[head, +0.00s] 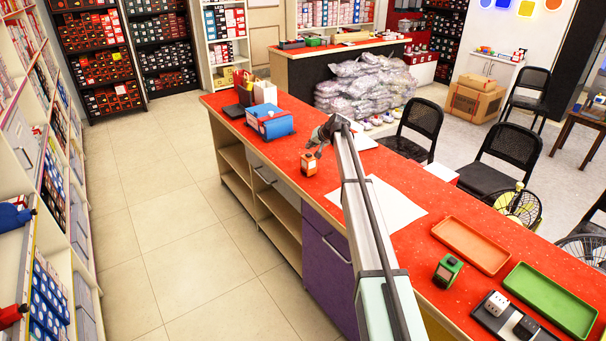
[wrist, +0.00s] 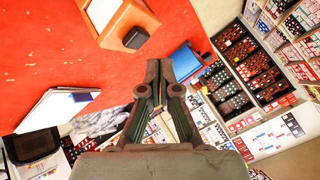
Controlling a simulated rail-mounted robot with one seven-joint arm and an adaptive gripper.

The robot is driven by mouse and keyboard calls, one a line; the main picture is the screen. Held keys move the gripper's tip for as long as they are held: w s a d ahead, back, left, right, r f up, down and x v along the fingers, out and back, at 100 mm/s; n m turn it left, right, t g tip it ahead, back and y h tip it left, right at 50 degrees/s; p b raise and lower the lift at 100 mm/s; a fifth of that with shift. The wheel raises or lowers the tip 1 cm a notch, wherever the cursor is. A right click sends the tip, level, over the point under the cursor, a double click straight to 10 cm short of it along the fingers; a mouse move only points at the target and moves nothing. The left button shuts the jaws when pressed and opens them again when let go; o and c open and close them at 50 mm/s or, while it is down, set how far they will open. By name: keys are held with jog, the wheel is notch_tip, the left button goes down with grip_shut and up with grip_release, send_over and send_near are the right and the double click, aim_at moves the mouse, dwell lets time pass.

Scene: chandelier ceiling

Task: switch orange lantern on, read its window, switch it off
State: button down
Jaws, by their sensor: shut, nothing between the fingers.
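The orange lantern (head: 309,163) stands on the red counter (head: 288,183), close to its left edge. In the wrist view the lantern (wrist: 113,32) is at the top, cut off by the frame, with a pale panel and a small dark block on it. I cannot read anything on it. My gripper (wrist: 159,72) is shut and empty. In the wrist view its tips are below and to the right of the lantern, apart from it in the picture. In the head view my gripper (head: 315,146) is just above the lantern; contact cannot be told.
A blue box (head: 270,122) stands beyond the lantern. A white sheet (head: 392,207) lies on the counter. Nearer are a green lantern (head: 447,271), an orange tray (head: 472,245), a green tray (head: 551,300) and a dark holder with white and black blocks (head: 510,318). Chairs stand at right.

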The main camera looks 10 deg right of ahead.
aim_at(310, 155)
jog(key=shift+r+p, duration=0.3)
jog(key=shift+r, duration=2.1)
